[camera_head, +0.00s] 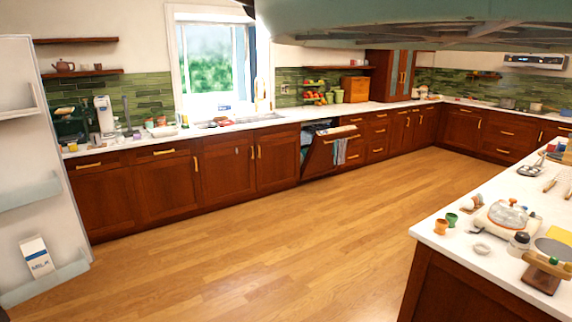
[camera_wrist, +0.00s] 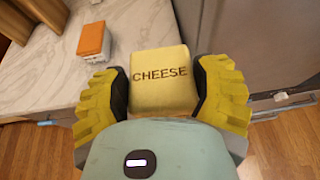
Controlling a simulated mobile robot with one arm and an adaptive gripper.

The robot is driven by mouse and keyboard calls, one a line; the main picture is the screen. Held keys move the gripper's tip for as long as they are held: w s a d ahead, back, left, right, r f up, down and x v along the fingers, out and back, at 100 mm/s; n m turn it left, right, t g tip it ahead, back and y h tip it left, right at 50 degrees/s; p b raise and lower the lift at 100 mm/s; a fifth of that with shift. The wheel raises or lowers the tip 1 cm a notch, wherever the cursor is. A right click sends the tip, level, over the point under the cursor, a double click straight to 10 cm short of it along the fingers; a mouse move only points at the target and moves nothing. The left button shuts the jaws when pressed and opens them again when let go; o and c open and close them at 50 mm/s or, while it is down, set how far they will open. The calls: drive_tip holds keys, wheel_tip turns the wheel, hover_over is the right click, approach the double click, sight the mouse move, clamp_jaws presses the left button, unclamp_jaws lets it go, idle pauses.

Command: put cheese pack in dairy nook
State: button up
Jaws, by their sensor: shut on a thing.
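The cheese pack (camera_wrist: 161,84) is a pale yellow block marked CHEESE in the wrist view. My gripper (camera_wrist: 162,95) is shut on it, with one yellow ribbed finger on each side. The pack is close to a white marbled counter edge, and the wrist view does not clearly show whether it is held clear of it. The gripper is not in the head view. I cannot identify the dairy nook for sure. An open white door (camera_head: 35,150) with shelves stands at the left of the head view, with a milk carton (camera_head: 37,258) on its lower shelf.
In the wrist view, an orange-topped white box (camera_wrist: 93,42) lies on the counter (camera_wrist: 50,75), left of the pack, and a grey appliance panel (camera_wrist: 255,45) is at the right. In the head view, the wooden floor (camera_head: 240,240) is clear, and a crowded island (camera_head: 455,225) is at the right.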

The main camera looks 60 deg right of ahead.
drive_tip(key=w+d+r+m+t, duration=0.1)
drive_tip(key=w+d+r, duration=0.1)
drive_tip(key=d+r, duration=0.5)
drive_tip(key=w+d+r+h, duration=0.1)
drive_tip(key=w+d+r, duration=0.1)
drive_tip(key=d, duration=0.8)
drive_tip(key=w+d+r+m+t, duration=0.1)
drive_tip(key=w+d+r, duration=0.3)
drive_tip(key=d, duration=0.5)
wheel_tip(320, 180, up, 26)
drive_tip(key=s+p, duration=0.1)
drive_tip(key=p, duration=3)
drive_tip(key=shift+s+a, duration=0.25)
drive_tip(key=shift+a, duration=0.2)
drive_tip(key=shift+f, duration=0.15)
